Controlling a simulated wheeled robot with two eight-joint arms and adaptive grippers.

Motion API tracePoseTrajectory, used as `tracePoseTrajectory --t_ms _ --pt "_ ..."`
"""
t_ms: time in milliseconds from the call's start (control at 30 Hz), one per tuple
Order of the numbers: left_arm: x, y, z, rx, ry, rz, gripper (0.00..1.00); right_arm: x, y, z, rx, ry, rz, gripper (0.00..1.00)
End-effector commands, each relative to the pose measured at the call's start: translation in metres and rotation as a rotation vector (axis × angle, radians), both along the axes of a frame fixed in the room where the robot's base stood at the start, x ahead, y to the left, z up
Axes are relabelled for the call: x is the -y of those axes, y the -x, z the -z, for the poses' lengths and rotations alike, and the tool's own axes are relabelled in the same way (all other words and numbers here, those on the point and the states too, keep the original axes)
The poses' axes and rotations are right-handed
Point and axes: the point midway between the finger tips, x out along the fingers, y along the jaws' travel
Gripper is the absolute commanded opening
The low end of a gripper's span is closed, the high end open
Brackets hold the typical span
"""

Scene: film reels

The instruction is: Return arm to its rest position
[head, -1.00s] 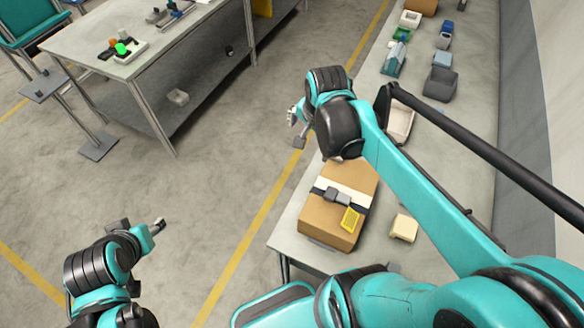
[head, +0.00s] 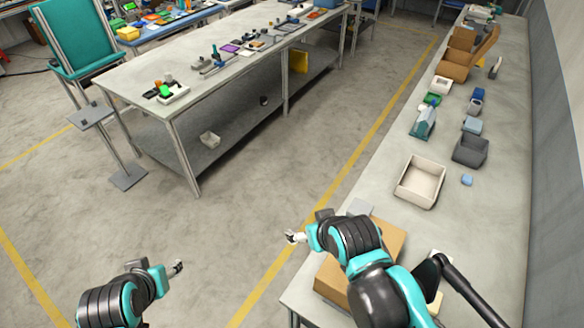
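My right arm reaches in from the lower right over the near end of the right-hand table. Its gripper (head: 295,238) points left, past the table's left edge and over the floor, with nothing seen in it. The fingers are too small to tell open from shut. My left gripper (head: 177,268) is at the lower left over bare floor, pointing right, with nothing seen in it. Its fingers are also too small to judge.
A brown cardboard box (head: 385,240) lies under my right arm, partly hidden. A cream bin (head: 420,182), a grey bin (head: 470,150) and other items stand farther along the right table (head: 480,215). The floor (head: 240,215) between the tables is clear.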

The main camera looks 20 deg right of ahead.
Motion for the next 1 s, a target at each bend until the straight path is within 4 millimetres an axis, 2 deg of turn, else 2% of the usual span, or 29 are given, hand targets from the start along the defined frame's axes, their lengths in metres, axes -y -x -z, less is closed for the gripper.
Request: tracePoseTrajectory --t_ms 167,600,733,1000 --pt "0.0 0.0 0.028 0.0 0.0 0.0 0.48 0.0 0.0 0.029 -0.001 -0.001 0.001 0.84" --pt "0.0 0.0 0.145 0.0 0.0 0.0 0.48 0.0 0.0 0.145 -0.001 -0.001 0.002 0.84" --pt "0.0 0.0 0.16 0.0 0.0 0.0 0.48 0.0 0.0 0.16 -0.001 -0.001 0.002 0.84" --pt "0.0 0.0 0.162 0.0 0.0 0.0 0.48 0.0 0.0 0.162 -0.001 -0.001 0.002 0.84"
